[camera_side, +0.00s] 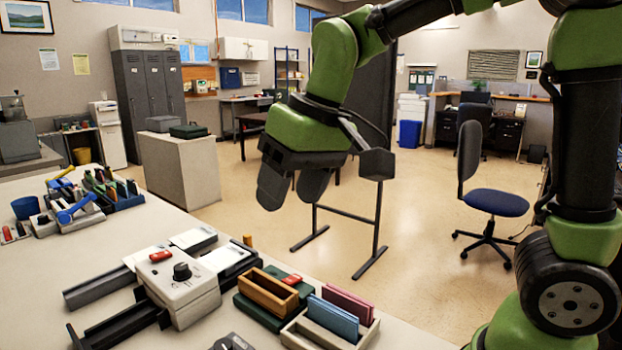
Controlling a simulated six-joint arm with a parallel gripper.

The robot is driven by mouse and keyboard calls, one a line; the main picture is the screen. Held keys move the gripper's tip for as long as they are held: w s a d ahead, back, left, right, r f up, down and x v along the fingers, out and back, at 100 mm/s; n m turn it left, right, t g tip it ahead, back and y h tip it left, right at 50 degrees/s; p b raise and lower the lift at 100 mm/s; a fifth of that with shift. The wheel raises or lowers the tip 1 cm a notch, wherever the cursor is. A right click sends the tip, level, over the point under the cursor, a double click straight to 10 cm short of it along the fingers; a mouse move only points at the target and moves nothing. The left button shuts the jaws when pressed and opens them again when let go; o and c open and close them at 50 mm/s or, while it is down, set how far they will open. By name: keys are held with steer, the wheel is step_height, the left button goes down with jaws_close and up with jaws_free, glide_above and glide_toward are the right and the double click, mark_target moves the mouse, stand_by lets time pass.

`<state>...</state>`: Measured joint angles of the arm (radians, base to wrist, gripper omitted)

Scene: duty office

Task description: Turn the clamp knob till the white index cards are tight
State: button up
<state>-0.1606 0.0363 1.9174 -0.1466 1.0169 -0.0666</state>
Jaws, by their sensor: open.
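A pale box (180,296) on the table's near part carries a black knob (182,271) on its top. A red piece (160,256) sits beside the knob. White cards (222,258) lie flat on dark holders behind the box, with more white cards (192,238) farther back. How tightly they are held cannot be told. My green and black gripper (292,192) hangs in the air above and right of the box, fingers down, apart and empty. It touches neither the knob nor the cards.
A wooden tray (267,292) stands right of the box, and a pale tray (298,335) holds blue (333,317) and dark red folders. Dark rails (98,289) extend left of the box. Several blue and green items crowd the table's far left. The table between (60,265) is clear.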

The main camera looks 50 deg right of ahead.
steer(key=shift+s+d+r+m+t, duration=0.15)
steer(key=shift+s+d+r, duration=0.15)
steer(key=shift+s, duration=0.25)
steer(key=shift+s+d+r+m+t, duration=0.15)
steer(key=shift+s+r, duration=0.15)
steer(key=shift+s, duration=0.25)
steer(key=n+g+h, duration=0.1)
steer(key=n+g, duration=0.2)
steer(key=g, duration=0.1)
glide_above(223, 344)
step_height(223, 344, down, 16)
steer(key=shift+h, duration=0.3)
step_height(223, 344, down, 11)
steer(key=c, duration=0.9)
